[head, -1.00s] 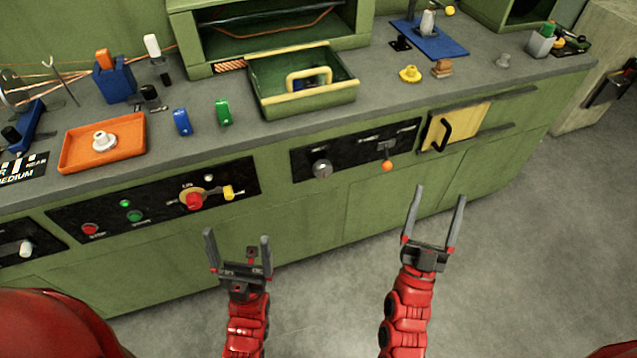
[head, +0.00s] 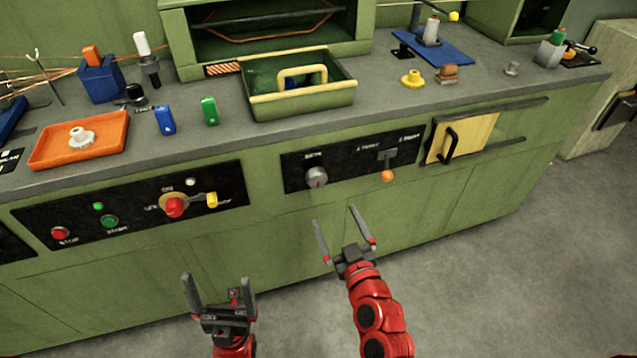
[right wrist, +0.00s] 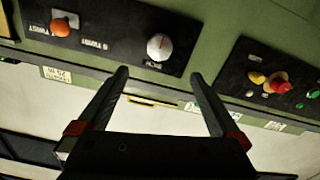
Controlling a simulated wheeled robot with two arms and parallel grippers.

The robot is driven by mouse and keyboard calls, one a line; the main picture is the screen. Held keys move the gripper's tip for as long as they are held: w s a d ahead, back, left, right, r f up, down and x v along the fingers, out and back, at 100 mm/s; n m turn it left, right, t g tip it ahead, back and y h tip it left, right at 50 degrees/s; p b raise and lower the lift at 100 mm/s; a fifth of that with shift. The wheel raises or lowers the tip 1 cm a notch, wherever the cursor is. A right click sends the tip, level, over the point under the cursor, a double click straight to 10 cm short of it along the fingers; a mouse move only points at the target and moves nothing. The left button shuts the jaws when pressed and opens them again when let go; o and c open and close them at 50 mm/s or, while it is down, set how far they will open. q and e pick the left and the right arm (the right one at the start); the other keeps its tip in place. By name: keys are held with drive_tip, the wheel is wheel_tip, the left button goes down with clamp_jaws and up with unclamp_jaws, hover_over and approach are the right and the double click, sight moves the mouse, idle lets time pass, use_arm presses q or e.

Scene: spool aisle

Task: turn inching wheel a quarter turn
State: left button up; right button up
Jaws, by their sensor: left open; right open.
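A grey round knob (head: 316,177) with a white mark is on the middle black panel (head: 350,160) of the green cabinet front. It may be the inching wheel; its label is too blurred to read. In the right wrist view the knob (right wrist: 159,47) appears just beyond and between my right fingertips (right wrist: 158,76), not touched. In the head view my right gripper (head: 335,215) is open and empty, below the knob and in front of the cabinet. My left gripper (head: 217,278) is open and empty, lower and to the left.
An orange-tipped lever (head: 387,175) is right of the knob. The left panel has a red-and-yellow switch (head: 175,207) and red (head: 60,233) and green (head: 109,221) buttons. A yellow door (head: 470,135) with a black handle is further right. The worktop (head: 380,100) overhangs the panels.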

sight(318, 180)
drive_tip(key=x, duration=1.2)
drive_tip(key=shift+w+a, duration=0.1)
drive_tip(key=shift+w, duration=0.3)
drive_tip(key=c, duration=1.4)
